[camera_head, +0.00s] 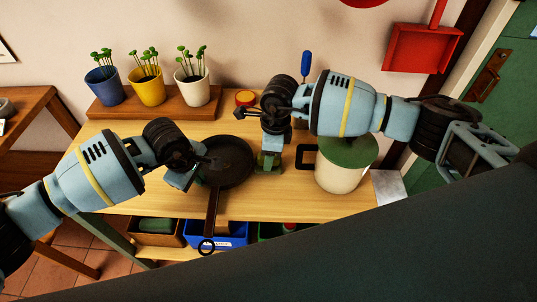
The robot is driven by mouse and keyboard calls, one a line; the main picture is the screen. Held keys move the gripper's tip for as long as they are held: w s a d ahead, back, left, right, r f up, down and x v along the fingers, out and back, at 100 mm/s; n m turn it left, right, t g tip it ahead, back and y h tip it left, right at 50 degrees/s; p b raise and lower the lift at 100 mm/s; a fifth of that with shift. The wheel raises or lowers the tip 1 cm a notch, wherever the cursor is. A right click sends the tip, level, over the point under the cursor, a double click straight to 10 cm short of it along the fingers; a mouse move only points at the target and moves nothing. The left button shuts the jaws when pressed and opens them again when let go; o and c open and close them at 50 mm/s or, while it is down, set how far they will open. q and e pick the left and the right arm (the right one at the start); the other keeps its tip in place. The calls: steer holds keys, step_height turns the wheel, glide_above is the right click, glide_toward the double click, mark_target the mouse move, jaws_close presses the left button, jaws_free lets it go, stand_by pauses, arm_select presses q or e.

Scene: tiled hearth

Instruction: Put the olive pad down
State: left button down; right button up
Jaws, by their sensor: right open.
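A small olive-green piece, which looks like the olive pad (268,163), shows at the tip of my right gripper (270,153), low over the wooden table just right of the black pan (229,158). The gripper covers much of it, and I cannot tell whether it touches the tabletop. My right gripper is open. My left gripper (195,180) points down at the pan's left side, near the handle. Its fingers are too small and dark to tell whether they hold anything.
A cream pot (340,177) with a green top stands right of the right gripper, its dark handle towards it. Blue (107,88), yellow (149,90) and white (191,91) plant pots stand on a wooden riser behind. The pan's handle overhangs the front edge.

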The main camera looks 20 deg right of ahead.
step_height(320, 180, up, 11)
steer(key=d, duration=0.1)
steer(key=shift+s+d, duration=0.15)
steer(key=shift+s, duration=0.1)
steer(key=shift+o, duration=0.4)
steer(key=shift+r, duration=0.1)
steer(key=shift+w+a+h, duration=0.2)
steer(key=shift+a+h, duration=0.3)
steer(key=shift+h, duration=0.2)
step_height(320, 180, down, 7)
steer(key=shift+r, duration=0.1)
steer(key=shift+w+a+f, duration=0.1)
steer(key=shift+f, duration=1.25)
steer(key=shift+a+f, duration=0.1)
steer(key=shift+f, duration=1.25)
jaws_close()
steer(key=shift+r, duration=5.05)
